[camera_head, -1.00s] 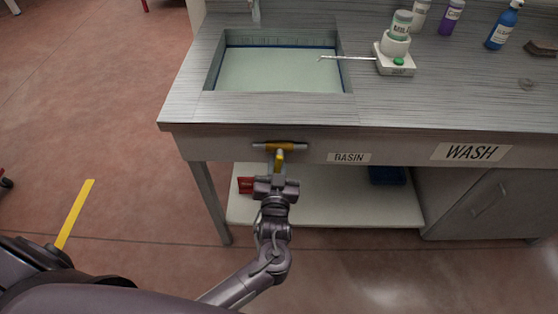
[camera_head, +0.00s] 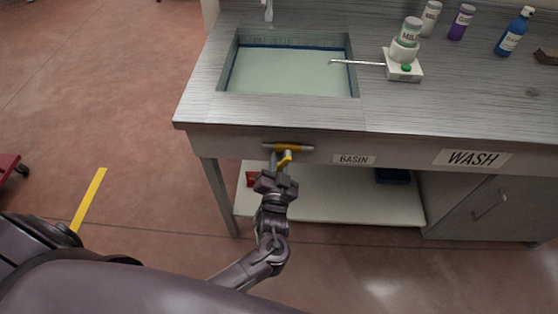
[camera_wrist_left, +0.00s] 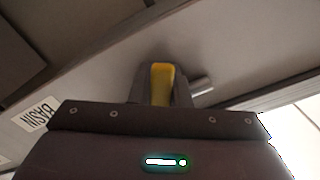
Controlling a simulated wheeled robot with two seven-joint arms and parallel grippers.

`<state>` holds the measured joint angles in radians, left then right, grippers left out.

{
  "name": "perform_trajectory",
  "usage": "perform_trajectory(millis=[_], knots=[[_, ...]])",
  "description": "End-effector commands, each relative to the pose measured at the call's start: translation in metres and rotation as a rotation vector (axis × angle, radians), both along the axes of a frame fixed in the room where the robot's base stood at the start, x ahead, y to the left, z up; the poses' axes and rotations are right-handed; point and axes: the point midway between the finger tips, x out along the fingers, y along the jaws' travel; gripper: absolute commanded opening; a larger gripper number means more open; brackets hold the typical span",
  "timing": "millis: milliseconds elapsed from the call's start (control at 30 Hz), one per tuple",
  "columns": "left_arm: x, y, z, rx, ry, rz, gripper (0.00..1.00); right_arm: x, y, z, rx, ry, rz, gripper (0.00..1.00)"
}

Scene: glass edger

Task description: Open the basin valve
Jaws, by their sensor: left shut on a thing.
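The basin valve (camera_head: 294,147) is on the front of the bench below the basin, with a yellow middle and grey ends. Its yellow lever (camera_head: 285,161) sticks out below it and looks slanted. My left gripper (camera_head: 281,162) reaches up from below and is shut on the lever. In the left wrist view the lever (camera_wrist_left: 162,84) shows between the two fingers, with a grey pipe end to its right. The BASIN label (camera_head: 354,160) is right of the valve. The basin (camera_head: 290,75) holds pale liquid. My right gripper is not in view.
A white shelf (camera_head: 345,205) with a red item (camera_head: 250,179) and a blue tray (camera_head: 393,176) lies under the bench. A bench leg (camera_head: 218,195) stands left of my gripper. A small white stand (camera_head: 402,67) and several bottles are on the bench top.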

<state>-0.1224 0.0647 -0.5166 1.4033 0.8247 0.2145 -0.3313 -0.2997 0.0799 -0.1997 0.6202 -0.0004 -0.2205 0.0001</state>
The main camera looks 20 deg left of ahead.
Motion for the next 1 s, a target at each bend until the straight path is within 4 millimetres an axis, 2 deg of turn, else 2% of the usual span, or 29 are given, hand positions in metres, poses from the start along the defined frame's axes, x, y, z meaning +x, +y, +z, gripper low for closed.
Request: perform_trajectory(millis=[200, 233, 367, 700, 767, 1000], knots=[[0.0, 0.0, 0.0, 0.0, 0.0, 0.0, 0.0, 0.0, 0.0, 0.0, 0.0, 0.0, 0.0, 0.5], [0.0, 0.0, 0.0, 0.0, 0.0, 0.0, 0.2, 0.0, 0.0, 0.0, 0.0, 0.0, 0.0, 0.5], [0.0, 0.0, 0.0, -0.001, 0.0, 0.0, 0.37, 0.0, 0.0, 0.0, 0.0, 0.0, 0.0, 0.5], [-0.004, -0.001, -0.001, -0.001, 0.001, 0.0, 0.38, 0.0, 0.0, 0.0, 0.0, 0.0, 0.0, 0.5], [-0.01, -0.003, -0.002, -0.002, 0.002, -0.001, 0.38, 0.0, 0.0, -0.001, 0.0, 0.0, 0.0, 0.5], [-0.049, -0.014, -0.002, -0.003, 0.003, 0.0, 0.38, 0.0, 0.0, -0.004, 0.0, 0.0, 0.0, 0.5]])
